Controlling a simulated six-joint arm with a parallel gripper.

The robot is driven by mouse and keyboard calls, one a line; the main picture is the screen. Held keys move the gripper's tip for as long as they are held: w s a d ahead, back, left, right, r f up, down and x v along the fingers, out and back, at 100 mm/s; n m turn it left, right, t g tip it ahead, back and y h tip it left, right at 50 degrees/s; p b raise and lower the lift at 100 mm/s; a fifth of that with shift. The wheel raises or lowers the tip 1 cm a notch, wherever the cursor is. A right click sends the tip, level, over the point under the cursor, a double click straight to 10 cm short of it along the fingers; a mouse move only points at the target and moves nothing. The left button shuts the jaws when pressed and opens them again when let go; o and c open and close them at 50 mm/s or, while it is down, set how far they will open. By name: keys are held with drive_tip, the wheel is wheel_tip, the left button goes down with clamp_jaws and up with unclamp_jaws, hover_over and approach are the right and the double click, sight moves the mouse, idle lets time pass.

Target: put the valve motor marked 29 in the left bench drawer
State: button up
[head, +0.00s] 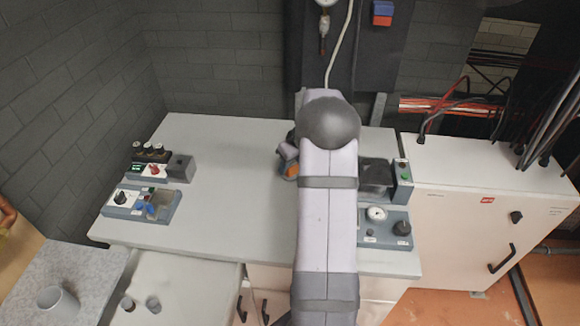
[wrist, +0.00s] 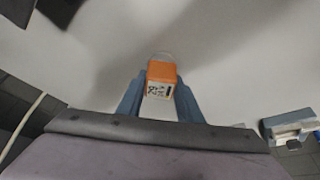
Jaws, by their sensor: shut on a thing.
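My gripper (wrist: 160,98) is shut on an orange and white block, the valve motor (wrist: 162,72). In the wrist view it sits between the two blue-grey fingers, its orange top and white printed face showing. The print is too small to read as 29. In the head view the orange of the valve motor (head: 291,170) shows beside my arm, over the middle of the bench top (head: 225,190); my arm hides much of the gripper. Dark handles (head: 241,309) show on the bench front at the bottom.
Control units with knobs (head: 143,202) stand at the bench's left end. More units with a gauge (head: 377,214) stand at the right. A white cabinet (head: 465,220) stands right. The left middle bench top is clear.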

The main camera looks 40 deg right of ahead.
wheel_tip(320, 180, up, 10)
drive_tip(key=shift+r+b, duration=0.1)
drive_tip(key=shift+b, duration=0.9)
